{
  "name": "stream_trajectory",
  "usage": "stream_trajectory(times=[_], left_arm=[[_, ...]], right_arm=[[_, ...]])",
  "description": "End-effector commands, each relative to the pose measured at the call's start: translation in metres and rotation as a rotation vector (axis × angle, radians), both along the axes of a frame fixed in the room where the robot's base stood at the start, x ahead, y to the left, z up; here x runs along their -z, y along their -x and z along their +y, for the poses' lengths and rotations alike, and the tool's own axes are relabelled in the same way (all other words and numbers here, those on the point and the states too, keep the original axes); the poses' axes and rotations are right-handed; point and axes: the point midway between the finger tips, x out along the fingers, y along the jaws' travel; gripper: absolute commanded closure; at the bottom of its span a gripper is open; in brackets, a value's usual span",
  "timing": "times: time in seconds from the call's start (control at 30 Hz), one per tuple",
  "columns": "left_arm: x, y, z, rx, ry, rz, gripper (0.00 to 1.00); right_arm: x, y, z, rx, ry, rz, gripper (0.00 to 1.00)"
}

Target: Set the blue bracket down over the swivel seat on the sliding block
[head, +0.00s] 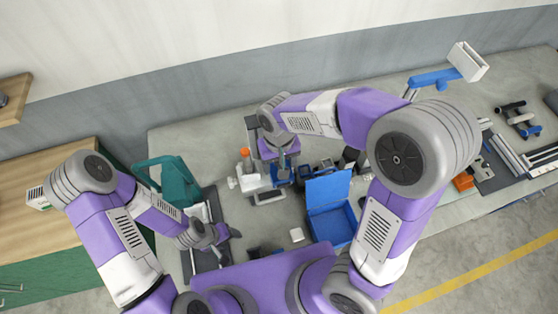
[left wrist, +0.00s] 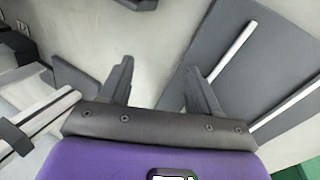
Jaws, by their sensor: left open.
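My left gripper (head: 226,238) is low over the left part of the table in the head view. My right gripper (head: 284,158) points down at the middle of the table. A small blue part (head: 282,174), perhaps the blue bracket, is right at its fingertips; I cannot tell whether the jaws hold it. Beside it stands a white fixture (head: 250,183) with an orange knob (head: 244,152). The swivel seat and sliding block cannot be made out clearly.
A teal machine (head: 172,182) stands at the left, next to dark plates with a pale rail (left wrist: 236,50). An open blue case (head: 332,222) is right of the middle. Rails and tools (head: 518,118) lie far right.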

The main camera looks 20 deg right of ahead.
Motion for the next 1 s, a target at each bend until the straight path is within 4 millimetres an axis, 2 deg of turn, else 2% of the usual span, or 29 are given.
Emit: stream_trajectory(times=[0.1,0.13,0.3,0.33,0.67,1.0], left_arm=[[0.002,0.0,0.0,0.0,0.0,0.0,0.38],[0.002,0.0,0.0,0.0,0.0,0.0,0.38],[0.001,0.0,0.0,0.0,0.0,0.0,0.38],[0.001,0.0,0.0,0.0,0.0,0.0,0.38],[0.001,0.0,0.0,0.0,0.0,0.0,0.38],[-0.001,0.0,0.0,0.0,0.0,0.0,0.38]], right_arm=[[0.002,0.0,0.0,0.0,0.0,-0.001,0.78],[0.002,0.0,0.0,0.0,0.0,-0.001,0.35],[0.002,0.0,0.0,0.0,0.0,-0.001,0.09],[0.002,0.0,0.0,0.0,0.0,-0.001,0.07],[-0.003,0.0,0.0,0.0,-0.001,-0.002,0.07],[-0.056,-0.001,0.0,0.0,-0.002,-0.004,0.07]])
